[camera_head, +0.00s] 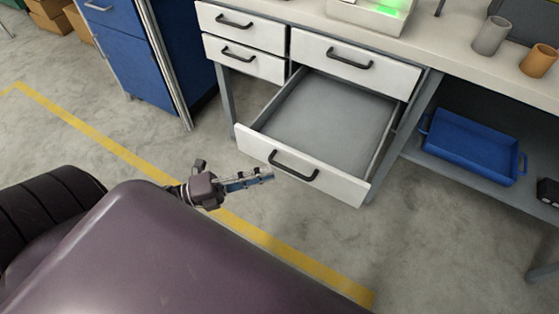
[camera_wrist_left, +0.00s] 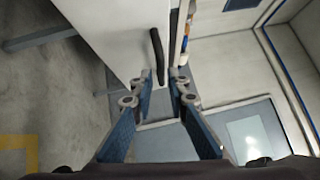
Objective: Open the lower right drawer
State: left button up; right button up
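The lower right drawer (camera_head: 350,186) is white and pulled well out. Its grey inside is empty and its black bar handle (camera_head: 294,165) faces me. My left gripper (camera_head: 268,175) is just left of the handle in the head view, with its fingers pointing right. My right gripper is not in view.
The upper right drawer (camera_head: 385,72) and both left drawers (camera_head: 260,33) are shut. A blue tray (camera_head: 468,145) sits on the lower shelf at right. A blue cabinet (camera_head: 128,45) stands at left. Grey floor with a yellow line (camera_head: 115,155) lies open in front.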

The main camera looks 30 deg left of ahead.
pick_arm(q)
jog(key=v, duration=0.6)
jog(key=shift+s+a, duration=0.1)
jog(key=shift+a, duration=0.05)
dwell(0.3)
